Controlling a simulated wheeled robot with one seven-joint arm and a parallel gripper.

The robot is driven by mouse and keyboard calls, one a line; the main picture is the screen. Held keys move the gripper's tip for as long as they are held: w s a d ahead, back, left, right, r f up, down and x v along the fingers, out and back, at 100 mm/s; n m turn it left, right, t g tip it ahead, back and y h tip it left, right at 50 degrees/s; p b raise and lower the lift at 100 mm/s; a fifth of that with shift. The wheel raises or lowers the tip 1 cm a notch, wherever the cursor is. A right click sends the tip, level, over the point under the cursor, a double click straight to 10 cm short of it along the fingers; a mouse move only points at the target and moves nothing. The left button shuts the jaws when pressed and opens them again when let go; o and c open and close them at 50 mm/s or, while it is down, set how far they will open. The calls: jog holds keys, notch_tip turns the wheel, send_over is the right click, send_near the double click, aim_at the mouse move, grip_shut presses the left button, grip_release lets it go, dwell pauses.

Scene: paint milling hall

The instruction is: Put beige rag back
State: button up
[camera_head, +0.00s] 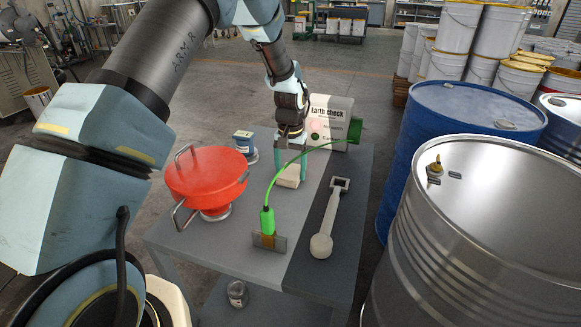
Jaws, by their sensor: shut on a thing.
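The beige rag (287,181) is a small pale block-like bundle at the middle of the grey table (229,255). My gripper (291,170) reaches down over it from the back, with its teal fingers on either side. The gripper is shut on the rag. The rag's upper part is partly hidden between the fingers. I cannot tell whether its underside touches the table top or hangs just above it.
A green cable with a clamp (267,221) arches close by my gripper to the earth check box (331,118). A pale long tool (331,217) lies right. Drums (480,237) crowd the table's right side.

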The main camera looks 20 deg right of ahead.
aim_at(290, 172)
jog(key=shift+f, duration=0.1)
jog(key=o, duration=1.3)
notch_tip(290, 172, up, 12)
jog(key=b, duration=0.3)
